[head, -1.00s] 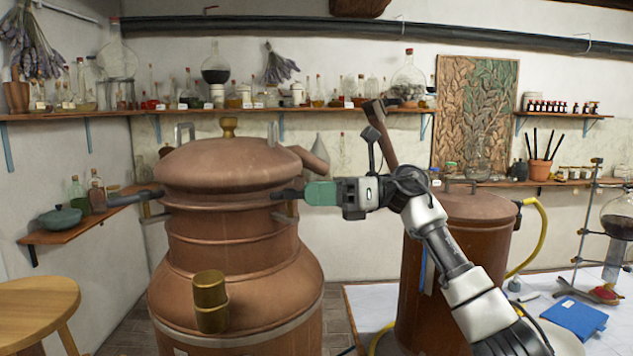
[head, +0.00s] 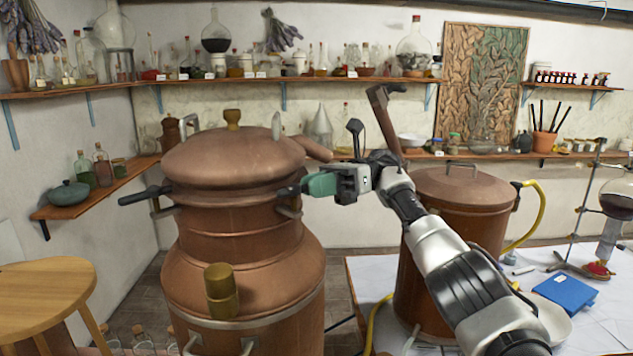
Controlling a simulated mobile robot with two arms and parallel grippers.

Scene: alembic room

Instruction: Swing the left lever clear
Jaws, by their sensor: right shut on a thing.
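The copper still (head: 235,270) stands left of centre with its domed lid (head: 235,158) on. The left lever (head: 146,195), with a dark handle, sticks out to the left from the collar under the lid, and nothing touches it. A second dark-handled lever (head: 289,191) is on the right side of the collar. My right gripper (head: 303,187), with green fingers, comes in from the right and is shut on this right lever's handle. The fingers hide the handle's outer end. My left gripper is not in view.
A smaller copper vessel (head: 455,235) stands on the white-topped table (head: 370,280) at right, behind my right arm. A wooden stool (head: 40,290) is at lower left. A corner shelf (head: 110,190) with a green pot (head: 68,193) is behind the left lever.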

